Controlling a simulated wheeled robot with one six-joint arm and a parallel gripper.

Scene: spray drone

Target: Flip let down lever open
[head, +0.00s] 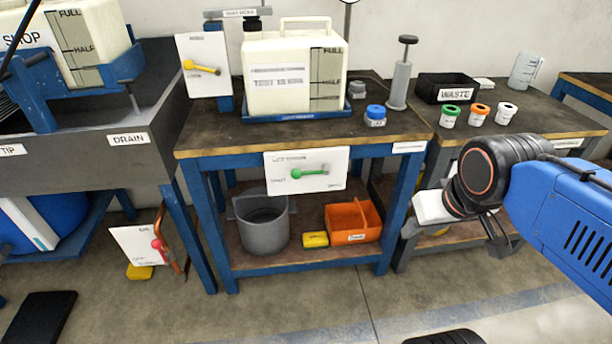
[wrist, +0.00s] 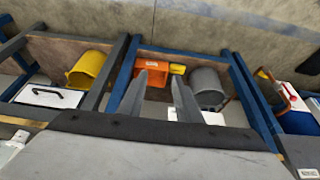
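Three levers on white plates show in the head view. A yellow lever (head: 202,67) is on the plate at the upper left. A green lever (head: 310,173) lies about level on the middle bench's front plate (head: 296,186). A red lever (head: 158,245) is on the low plate under the drain sink. The plate lettering is too small for me to tell which is the let down lever. My gripper (head: 500,238) is at the right, apart from all three levers. In the wrist view my gripper (wrist: 158,88) has its two fingers spread, with nothing held.
A white tank (head: 275,85) and a blue-capped jar (head: 376,113) stand on the middle bench. A grey bucket (head: 262,228) and orange bin (head: 352,222) sit on its lower shelf. A black waste box (head: 440,90) is on the right bench. The floor in front is mostly clear.

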